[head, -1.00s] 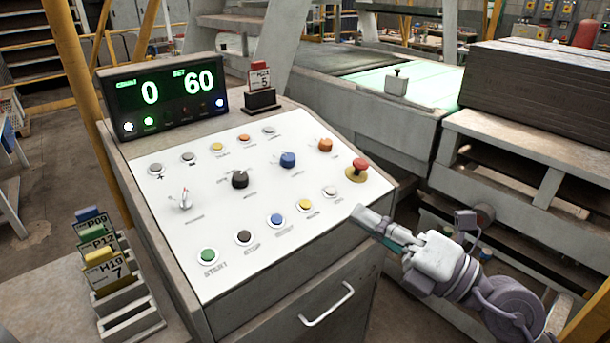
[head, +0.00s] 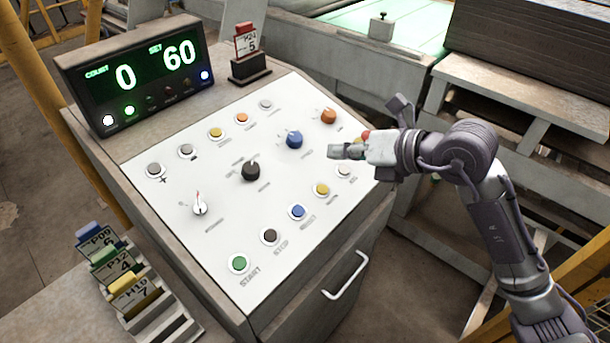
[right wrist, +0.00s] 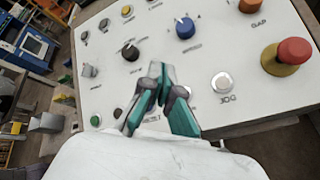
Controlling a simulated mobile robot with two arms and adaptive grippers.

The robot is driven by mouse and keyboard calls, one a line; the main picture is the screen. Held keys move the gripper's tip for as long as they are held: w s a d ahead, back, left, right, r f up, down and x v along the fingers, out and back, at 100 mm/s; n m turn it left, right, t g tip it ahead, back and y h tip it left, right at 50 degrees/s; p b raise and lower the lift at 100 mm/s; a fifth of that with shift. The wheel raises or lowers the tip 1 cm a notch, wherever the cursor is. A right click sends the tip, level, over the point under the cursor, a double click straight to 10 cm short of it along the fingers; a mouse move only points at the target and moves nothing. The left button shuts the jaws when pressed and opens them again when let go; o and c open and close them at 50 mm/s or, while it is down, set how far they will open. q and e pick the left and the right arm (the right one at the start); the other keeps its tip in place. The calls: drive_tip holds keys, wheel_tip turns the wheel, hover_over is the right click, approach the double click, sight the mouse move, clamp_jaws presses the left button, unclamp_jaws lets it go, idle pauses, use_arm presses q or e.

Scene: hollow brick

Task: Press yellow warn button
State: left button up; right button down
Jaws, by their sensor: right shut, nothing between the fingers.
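Two yellow buttons show on the white sloped control panel (head: 225,185). One yellow button (head: 321,189) is in the front row, between a blue button and a white button. The other yellow button (head: 216,133) is in the back row; it also shows in the right wrist view (right wrist: 127,10). Their small labels are too blurred to read. My right gripper (head: 335,151) is shut and empty over the panel's right part, behind the front yellow button in the head view. In the right wrist view the shut fingers (right wrist: 160,78) hide the front yellow button's place. My left gripper is not in view.
A red mushroom button (right wrist: 293,52) on a yellow base is near the panel's right edge, partly hidden by my gripper in the head view. A blue knob (head: 293,139), orange knob (head: 328,116) and black knob (head: 250,171) stand up nearby. A display (head: 140,78) is behind.

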sight(322, 189)
drive_tip(key=f+b, duration=0.2)
drive_tip(key=a+f+b, duration=0.1)
drive_tip(key=f+b, duration=0.1)
drive_tip(key=f, duration=0.1)
drive_tip(key=w+f+b, duration=0.1)
drive_tip(key=f+b, duration=0.1)
drive_tip(key=f, duration=0.1)
drive_tip(key=shift+a+f, duration=0.15)
drive_tip(key=shift+f, duration=0.05)
idle(0.3)
drive_tip(key=shift+f, duration=0.1)
idle(1.3)
drive_tip(key=shift+w+a+f+b, duration=0.1)
drive_tip(key=shift+f+b, duration=0.2)
drive_tip(key=shift+b, duration=0.1)
drive_tip(key=shift+a+f+b, duration=0.1)
drive_tip(key=shift+f+b, duration=0.2)
drive_tip(key=shift+f, duration=0.1)
idle(0.4)
drive_tip(key=shift+r, duration=0.1)
drive_tip(key=shift+d+r+p, duration=0.2)
drive_tip(key=shift+r+p, duration=0.45)
drive_tip(key=shift+r, duration=0.05)
